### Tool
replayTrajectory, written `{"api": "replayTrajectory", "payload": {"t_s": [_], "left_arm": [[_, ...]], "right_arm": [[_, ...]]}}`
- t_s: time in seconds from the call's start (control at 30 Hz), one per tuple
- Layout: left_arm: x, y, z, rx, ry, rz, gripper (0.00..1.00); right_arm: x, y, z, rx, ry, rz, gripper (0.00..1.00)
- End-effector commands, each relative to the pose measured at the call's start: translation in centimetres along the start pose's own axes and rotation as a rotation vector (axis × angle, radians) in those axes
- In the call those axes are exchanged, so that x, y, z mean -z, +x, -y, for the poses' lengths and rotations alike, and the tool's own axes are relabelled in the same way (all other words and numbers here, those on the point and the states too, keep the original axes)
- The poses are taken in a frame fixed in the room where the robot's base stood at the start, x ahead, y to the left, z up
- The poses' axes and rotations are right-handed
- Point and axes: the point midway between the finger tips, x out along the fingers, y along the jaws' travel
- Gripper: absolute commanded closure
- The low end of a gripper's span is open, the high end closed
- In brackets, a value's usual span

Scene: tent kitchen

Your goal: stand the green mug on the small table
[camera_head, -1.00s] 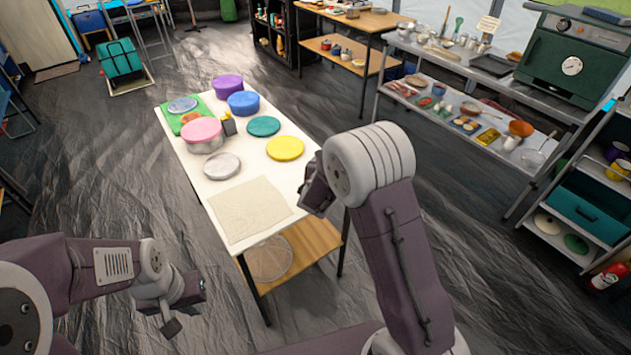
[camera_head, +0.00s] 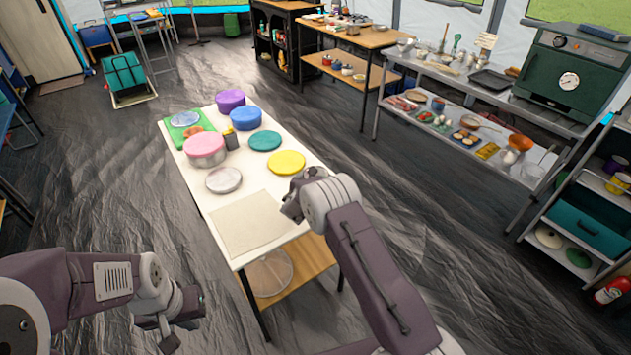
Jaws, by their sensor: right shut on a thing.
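A narrow white-topped table (camera_head: 208,194) stands in the middle; it may be the small table, but I cannot tell for sure. I cannot make out the green mug. My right gripper (camera_head: 290,209) is over the table's near right edge, largely hidden by its own wrist. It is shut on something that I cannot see. My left gripper (camera_head: 169,336) hangs low at the lower left, apart from the table; whether its fingers are open or shut is unclear.
On the white top stand a pink-lidded pot (camera_head: 205,149), a blue pot (camera_head: 245,117), a purple pot (camera_head: 230,101) and loose lids, including a yellow one (camera_head: 287,162). A pale mat (camera_head: 243,222) covers the near end. Shelves (camera_head: 475,135) stand at the right.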

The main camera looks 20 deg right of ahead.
Motion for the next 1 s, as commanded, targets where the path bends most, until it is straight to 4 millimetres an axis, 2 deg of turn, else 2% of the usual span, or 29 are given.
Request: {"api": "replayTrajectory", "payload": {"t_s": [0.1, 0.5, 0.53, 0.57, 0.6, 0.87, 1.0], "left_arm": [[0.00, 0.05, 0.00, 0.000, 0.000, 0.000, 1.00], [-0.06, 0.64, 0.01, 0.000, 0.000, 0.000, 1.00], [-0.05, 0.47, 0.01, 0.000, 0.000, 0.000, 1.00], [-0.04, 0.43, 0.01, 0.000, 0.000, 0.000, 1.00], [-0.04, 0.43, 0.01, 0.000, 0.000, 0.000, 1.00], [-0.04, 0.39, 0.01, 0.000, 0.000, 0.000, 1.00], [0.02, -0.08, 0.00, 0.000, 0.000, 0.000, 1.00]], "right_arm": [[1.06, 0.50, -0.04, -0.001, 0.001, 0.003, 0.80], [1.54, 0.70, -0.03, -0.001, 0.002, 0.004, 0.80], [1.45, 0.63, -0.02, -0.001, 0.002, 0.002, 0.14], [1.42, 0.62, -0.02, -0.001, 0.002, 0.002, 0.06], [1.42, 0.62, -0.02, -0.001, 0.002, 0.002, 0.01], [1.39, 0.61, -0.02, -0.001, 0.001, 0.002, 0.01], [1.03, 0.00, -0.08, -0.002, 0.000, 0.002, 0.01]]}}
